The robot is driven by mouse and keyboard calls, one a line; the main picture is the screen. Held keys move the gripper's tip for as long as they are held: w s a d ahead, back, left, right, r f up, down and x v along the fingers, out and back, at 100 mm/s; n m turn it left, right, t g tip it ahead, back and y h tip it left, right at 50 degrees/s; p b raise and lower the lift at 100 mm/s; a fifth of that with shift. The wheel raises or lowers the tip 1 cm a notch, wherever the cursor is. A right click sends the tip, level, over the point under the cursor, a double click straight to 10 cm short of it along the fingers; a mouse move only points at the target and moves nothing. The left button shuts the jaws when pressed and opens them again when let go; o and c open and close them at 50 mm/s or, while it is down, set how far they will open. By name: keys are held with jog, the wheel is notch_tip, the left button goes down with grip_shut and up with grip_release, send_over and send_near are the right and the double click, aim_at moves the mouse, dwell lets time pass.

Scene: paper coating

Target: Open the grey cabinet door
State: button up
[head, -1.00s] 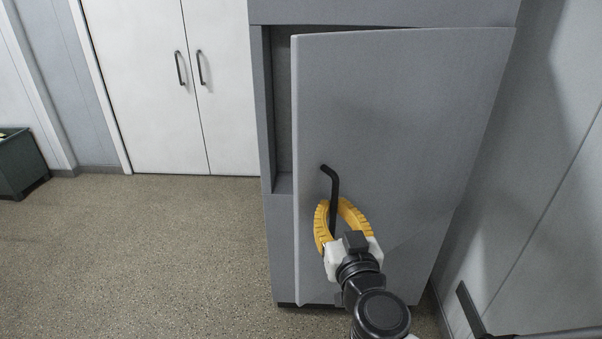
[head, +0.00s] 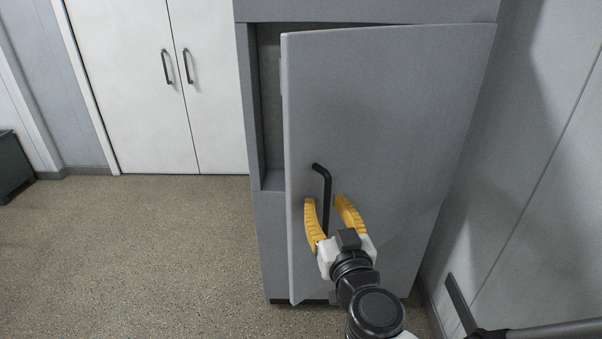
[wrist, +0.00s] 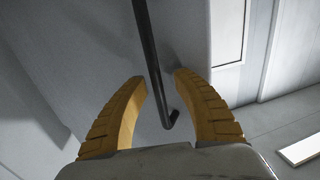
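The grey cabinet door (head: 390,120) is hinged on its right and stands partly open, with a gap along its left side showing the cabinet interior (head: 270,110). Its black handle (head: 326,190) is a bent bar near the door's left edge. My gripper (head: 330,205) has yellow fingers spread apart at the lower part of the handle. In the wrist view the handle (wrist: 150,60) passes between the open fingers (wrist: 160,82), with a visible space on each side, and its lower bent end shows between them.
The grey cabinet body (head: 272,240) stands left of and behind the door. White double doors (head: 150,90) are at the back left. A grey wall (head: 530,180) is close on the right. The speckled floor (head: 130,250) at left is clear.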

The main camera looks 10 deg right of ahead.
aim_at(322, 151)
jog(key=shift+r, duration=0.1)
jog(key=shift+r, duration=4.9)
